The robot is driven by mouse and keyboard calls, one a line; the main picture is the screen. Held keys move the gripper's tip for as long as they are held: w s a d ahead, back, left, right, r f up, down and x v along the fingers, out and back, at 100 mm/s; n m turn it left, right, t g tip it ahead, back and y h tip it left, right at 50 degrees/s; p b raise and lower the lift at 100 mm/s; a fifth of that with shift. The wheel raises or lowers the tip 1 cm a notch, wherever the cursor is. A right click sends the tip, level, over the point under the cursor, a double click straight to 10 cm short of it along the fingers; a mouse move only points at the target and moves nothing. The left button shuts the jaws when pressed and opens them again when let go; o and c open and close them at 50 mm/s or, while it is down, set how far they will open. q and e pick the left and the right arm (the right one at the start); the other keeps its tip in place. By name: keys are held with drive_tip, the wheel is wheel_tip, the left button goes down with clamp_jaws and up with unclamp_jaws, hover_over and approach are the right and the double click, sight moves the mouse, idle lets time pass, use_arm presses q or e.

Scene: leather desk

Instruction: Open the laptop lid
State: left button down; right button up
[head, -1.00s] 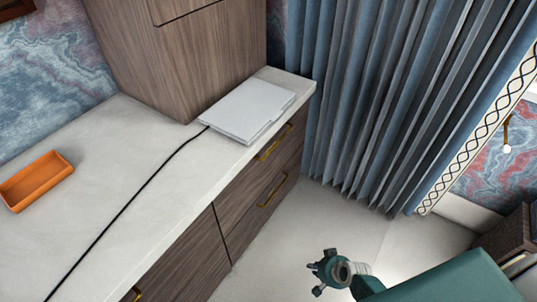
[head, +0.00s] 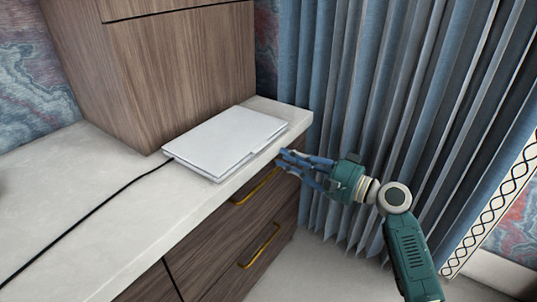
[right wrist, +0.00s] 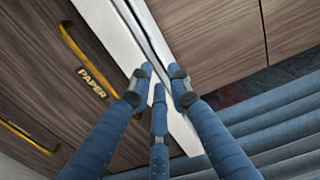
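The laptop (head: 225,140) is a thin, flat white slab lying closed on the pale countertop (head: 110,245), close to its front edge. My right gripper (head: 287,160) has several blue fingers and reaches in from the right, just off the counter's front edge beside the laptop's near right side. In the right wrist view its fingertips (right wrist: 159,80) are a little apart, with nothing visibly held. They overlap pale edges there, and I cannot tell whether they touch. My left gripper is not in view.
A black cable (head: 75,225) runs from the laptop's left corner across the counter. A wooden cabinet (head: 185,75) stands right behind the laptop. Drawers with brass handles (head: 255,187) are below the counter edge. A blue curtain (head: 375,90) hangs at the right.

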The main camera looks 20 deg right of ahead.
sight(258, 147)
drive_tip(key=x, duration=0.6)
drive_tip(key=shift+w+a, duration=0.25)
drive_tip(key=shift+w, duration=0.1)
clamp_jaws()
